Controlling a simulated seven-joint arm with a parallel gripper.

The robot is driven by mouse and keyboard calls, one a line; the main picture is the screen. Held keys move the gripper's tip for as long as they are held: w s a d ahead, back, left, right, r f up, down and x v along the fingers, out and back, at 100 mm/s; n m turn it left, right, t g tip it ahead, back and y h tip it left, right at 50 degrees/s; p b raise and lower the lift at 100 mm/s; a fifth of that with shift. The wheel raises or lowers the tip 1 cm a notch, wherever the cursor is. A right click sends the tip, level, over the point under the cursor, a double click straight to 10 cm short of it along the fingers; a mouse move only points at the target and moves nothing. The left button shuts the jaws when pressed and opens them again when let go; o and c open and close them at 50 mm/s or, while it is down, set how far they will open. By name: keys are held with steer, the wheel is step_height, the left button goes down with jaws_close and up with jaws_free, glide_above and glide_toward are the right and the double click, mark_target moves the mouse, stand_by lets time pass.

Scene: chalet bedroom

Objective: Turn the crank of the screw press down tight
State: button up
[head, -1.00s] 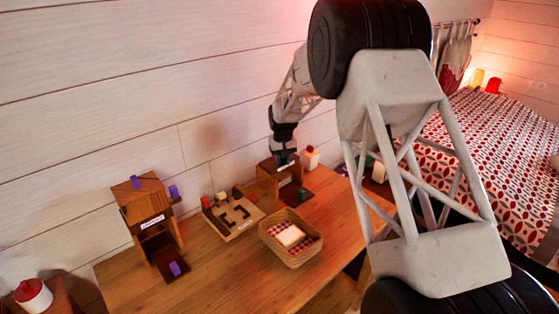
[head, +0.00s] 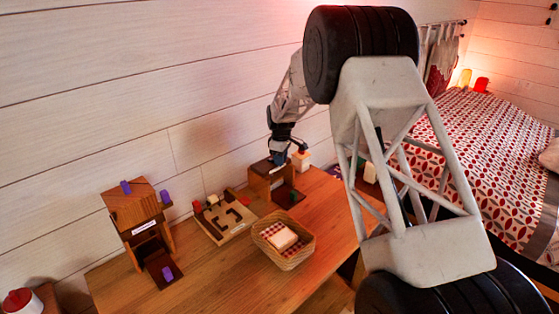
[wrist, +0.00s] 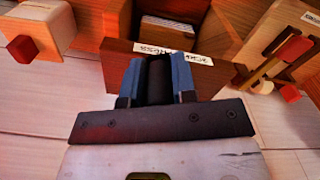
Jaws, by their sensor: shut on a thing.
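The screw press (head: 259,186) is a small brown wooden frame near the back of the table, against the wall. In the wrist view its top board (wrist: 113,48) carries a white label with upside-down lettering, and pale sheets (wrist: 167,28) show inside its opening. My gripper (head: 277,160) is at the top of the press. In the wrist view its blue fingers (wrist: 157,75) are shut on a dark upright piece, which I take as the crank; its shape is mostly hidden between the fingers.
A pale box with a red knob (head: 300,160) stands close right of the press. A wooden maze board (head: 225,217) lies to its left, and a basket (head: 284,262) with a pale block in front. A labelled wooden stand (head: 132,207) with purple pieces is further left. Table front is clear.

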steer(key=shift+w+n, duration=0.15)
steer(key=shift+n, duration=0.25)
steer(key=o, duration=0.9)
steer(key=shift+r, duration=0.1)
steer(key=shift+r, duration=3.8)
